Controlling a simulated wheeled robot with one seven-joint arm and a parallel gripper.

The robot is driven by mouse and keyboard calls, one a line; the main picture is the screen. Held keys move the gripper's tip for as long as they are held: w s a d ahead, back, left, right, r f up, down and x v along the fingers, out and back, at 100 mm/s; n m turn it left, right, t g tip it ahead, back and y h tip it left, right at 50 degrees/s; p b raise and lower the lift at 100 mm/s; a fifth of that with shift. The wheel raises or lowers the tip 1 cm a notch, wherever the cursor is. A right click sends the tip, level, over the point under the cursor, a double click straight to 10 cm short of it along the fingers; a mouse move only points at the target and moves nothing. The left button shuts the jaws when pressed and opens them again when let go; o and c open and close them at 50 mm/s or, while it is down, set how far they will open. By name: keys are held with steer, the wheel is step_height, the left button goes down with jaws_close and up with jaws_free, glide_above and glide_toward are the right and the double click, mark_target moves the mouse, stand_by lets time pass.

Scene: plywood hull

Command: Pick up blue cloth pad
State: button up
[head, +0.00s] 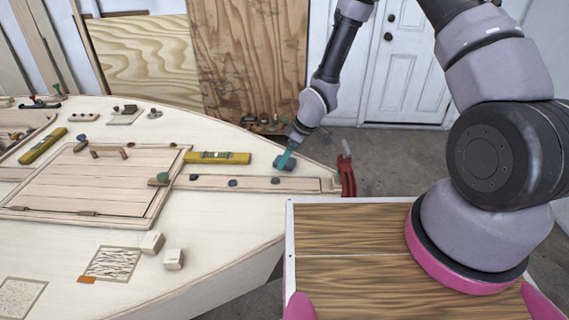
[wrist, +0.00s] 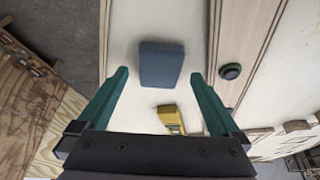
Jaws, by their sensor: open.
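The blue cloth pad (wrist: 162,65) is a grey-blue block with rounded corners. In the wrist view it lies on the pale plywood surface, ahead of and between the two green fingers. My gripper (wrist: 159,80) is open, with nothing held between its fingers. In the head view the pad (head: 287,163) shows near the hull's far right tip, partly beside the green fingertips of my gripper (head: 284,160). I cannot tell whether the fingers touch it.
A yellow level (head: 218,158) lies left of the pad; a yellow end (wrist: 170,117) shows below it in the wrist view. A wooden strip (head: 255,184) with dark knobs runs alongside. A red clamp (head: 347,175) grips the hull's edge to the right. Bare deck lies in front.

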steer(key=shift+w+a+f, duration=0.1)
steer(key=shift+a+f, duration=0.1)
steer(key=shift+f, duration=0.35)
steer(key=c, duration=1.4)
steer(key=shift+o, duration=0.2)
steer(key=shift+r, duration=0.1)
step_height(320, 180, up, 10)
